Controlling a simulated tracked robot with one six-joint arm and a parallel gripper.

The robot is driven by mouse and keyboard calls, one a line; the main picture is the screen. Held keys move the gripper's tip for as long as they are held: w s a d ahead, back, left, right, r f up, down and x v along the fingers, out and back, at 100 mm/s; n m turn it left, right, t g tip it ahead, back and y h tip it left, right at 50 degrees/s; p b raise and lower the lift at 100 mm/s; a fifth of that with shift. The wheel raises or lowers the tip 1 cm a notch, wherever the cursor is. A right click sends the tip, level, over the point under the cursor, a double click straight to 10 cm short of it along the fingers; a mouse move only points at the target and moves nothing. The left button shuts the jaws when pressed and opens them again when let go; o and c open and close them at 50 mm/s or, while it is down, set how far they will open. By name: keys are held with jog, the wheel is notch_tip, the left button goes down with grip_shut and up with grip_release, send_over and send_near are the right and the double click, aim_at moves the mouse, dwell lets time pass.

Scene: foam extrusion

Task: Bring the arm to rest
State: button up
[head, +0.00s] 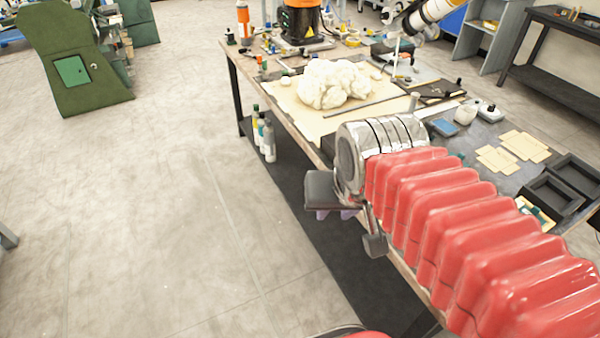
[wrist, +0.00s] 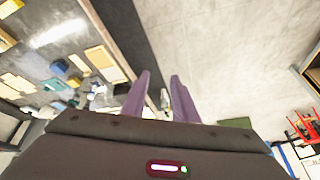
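My gripper (wrist: 160,92) shows in the wrist view as two purple fingers with a clear gap between them. Nothing is between the fingers. In the head view my red ribbed arm reaches in from the lower right, and the gripper's purple fingers (head: 337,213) show only in part under the dark wrist housing. They are at the near long edge of the workbench (head: 310,130), on its floor side. The arm covers part of the bench.
A white foam lump (head: 335,84) lies on a board on the bench, with tools and bottles around it. Black trays (head: 550,195) and tan pieces (head: 527,146) lie at right. Bottles (head: 268,140) stand below the bench edge. A green machine (head: 75,60) stands far left. The floor at left is clear.

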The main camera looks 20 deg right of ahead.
jog(key=a+n, duration=0.1)
jog(key=s+a+n, duration=0.1)
jog(key=a+n, duration=0.1)
jog(key=shift+s+t+y, duration=0.3)
dwell(0.5)
